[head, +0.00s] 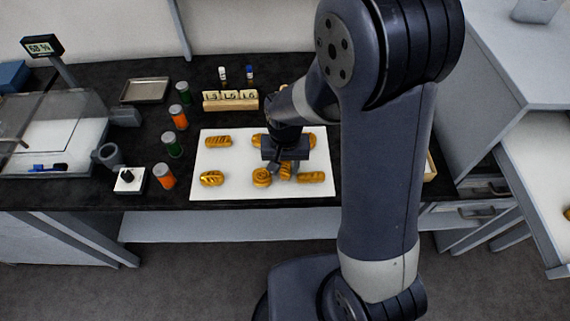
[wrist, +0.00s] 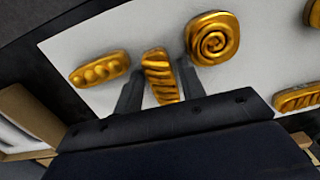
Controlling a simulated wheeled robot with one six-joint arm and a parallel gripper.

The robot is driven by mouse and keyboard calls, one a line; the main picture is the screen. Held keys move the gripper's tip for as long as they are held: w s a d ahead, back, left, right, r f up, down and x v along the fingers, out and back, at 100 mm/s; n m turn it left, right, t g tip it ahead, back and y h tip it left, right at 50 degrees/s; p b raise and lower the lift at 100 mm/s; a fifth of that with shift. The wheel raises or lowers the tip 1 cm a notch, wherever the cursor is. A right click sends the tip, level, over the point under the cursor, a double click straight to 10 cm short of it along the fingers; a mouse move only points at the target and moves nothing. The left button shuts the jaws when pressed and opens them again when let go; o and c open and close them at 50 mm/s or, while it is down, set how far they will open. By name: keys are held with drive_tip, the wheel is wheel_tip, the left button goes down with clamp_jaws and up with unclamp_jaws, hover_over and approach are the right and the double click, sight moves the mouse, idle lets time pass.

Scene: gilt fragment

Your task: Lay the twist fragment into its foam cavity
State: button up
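A gold fragment with slanting ridges, which looks like the twist fragment (wrist: 160,75), lies on the white mat (wrist: 75,37). In the head view it (head: 285,171) is partly hidden by my gripper (head: 278,168). In the wrist view my gripper (wrist: 160,84) is low over the mat, with one finger on each side of this fragment. Narrow gaps seem to show between fingers and fragment, so the gripper looks open. A wooden-edged tray (head: 430,166) stands right of the mat, mostly behind my arm; its wooden edge (wrist: 32,118) shows at wrist lower left. No foam cavity is clearly visible.
A spiral fragment (wrist: 213,38) and a beaded fragment (wrist: 100,68) lie close on either side. Other gold fragments, including a ridged one (head: 218,141), share the mat. Orange and green jars (head: 178,117) stand left; a numbered block (head: 230,100) stands behind.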

drive_tip(key=shift+c, duration=0.6)
drive_tip(key=c, duration=0.7)
drive_tip(key=shift+r, duration=0.1)
